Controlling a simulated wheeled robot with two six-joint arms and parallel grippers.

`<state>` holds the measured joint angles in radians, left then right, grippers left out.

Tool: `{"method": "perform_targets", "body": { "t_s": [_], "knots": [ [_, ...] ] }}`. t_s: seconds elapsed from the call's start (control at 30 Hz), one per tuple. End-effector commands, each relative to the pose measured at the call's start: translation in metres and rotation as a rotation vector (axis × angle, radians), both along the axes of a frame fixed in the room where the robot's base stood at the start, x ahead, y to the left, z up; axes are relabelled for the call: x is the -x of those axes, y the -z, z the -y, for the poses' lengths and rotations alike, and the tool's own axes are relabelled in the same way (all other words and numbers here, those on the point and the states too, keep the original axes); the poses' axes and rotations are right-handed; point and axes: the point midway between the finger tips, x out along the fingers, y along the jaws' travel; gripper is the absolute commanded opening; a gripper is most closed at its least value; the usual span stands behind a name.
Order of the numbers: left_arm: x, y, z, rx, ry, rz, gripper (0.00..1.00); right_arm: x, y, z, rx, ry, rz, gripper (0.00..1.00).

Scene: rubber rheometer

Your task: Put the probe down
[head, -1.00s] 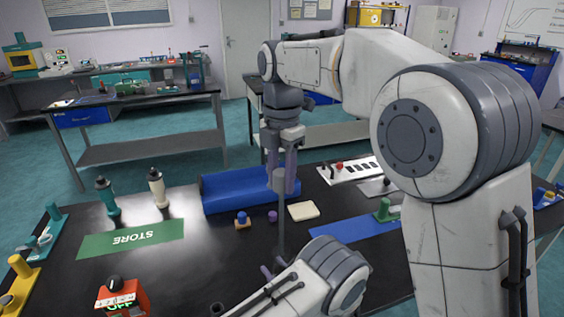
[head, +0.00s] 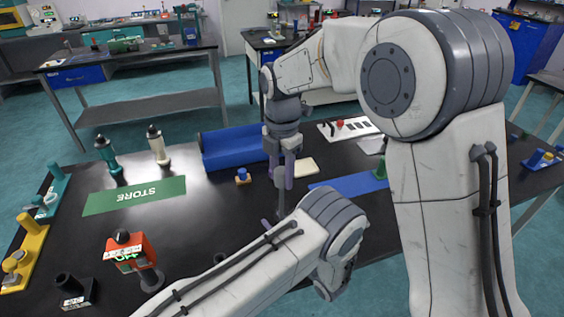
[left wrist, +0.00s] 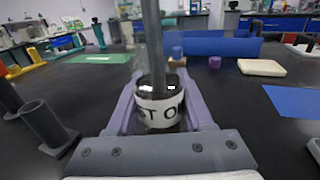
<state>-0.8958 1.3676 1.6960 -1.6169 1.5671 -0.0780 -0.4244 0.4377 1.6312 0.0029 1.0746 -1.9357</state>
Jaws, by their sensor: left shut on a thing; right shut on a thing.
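The probe, a thin grey rod (head: 281,199), hangs upright from my right gripper (head: 282,172), whose purple fingers are shut on its upper part. In the left wrist view the probe (left wrist: 153,42) comes down into the mouth of a clear cup with a white lettered band (left wrist: 160,108). The cup looks dark inside. My left gripper (left wrist: 161,98) is shut around this cup. I cannot tell whether the probe touches its bottom. In the head view my left forearm hides the cup and most of the left gripper.
A red device with a green readout (head: 131,256) and a black tube holder (head: 74,290) stand at front left. The green STORE mat (head: 110,202) is mostly clear. A blue trough (head: 232,152), cream block (head: 307,167) and blue mat (head: 345,184) lie near the grippers.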

Motion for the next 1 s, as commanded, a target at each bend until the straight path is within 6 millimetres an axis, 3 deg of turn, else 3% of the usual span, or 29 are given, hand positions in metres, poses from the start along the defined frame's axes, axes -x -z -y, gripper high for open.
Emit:
{"method": "perform_targets", "body": {
  "t_s": [0.23, 0.63, 0.67, 0.7, 0.73, 1.0],
  "knots": [
    [0.000, 0.000, 0.000, 0.000, 0.000, 0.000, 0.00, 0.000, 0.018, 0.000, 0.000, 0.000, 0.000, 0.00],
    [0.000, 0.000, 0.000, 0.000, 0.000, 0.000, 0.00, 0.000, 0.022, 0.000, -0.001, 0.000, 0.001, 0.00],
    [0.000, 0.000, 0.000, 0.000, 0.000, 0.000, 0.00, 0.000, 0.022, 0.000, -0.001, 0.000, 0.001, 0.52],
    [0.000, 0.000, 0.000, 0.000, 0.000, 0.000, 0.00, 0.000, 0.022, 0.000, -0.001, 0.000, 0.001, 0.67],
    [0.000, 0.000, 0.000, 0.000, 0.000, 0.000, 0.00, 0.000, 0.022, 0.000, -0.001, 0.000, 0.001, 0.76],
    [0.000, 0.000, 0.000, 0.000, 0.000, 0.000, 0.00, 0.000, 0.022, 0.000, -0.001, 0.000, 0.001, 0.76]
  ]
}}
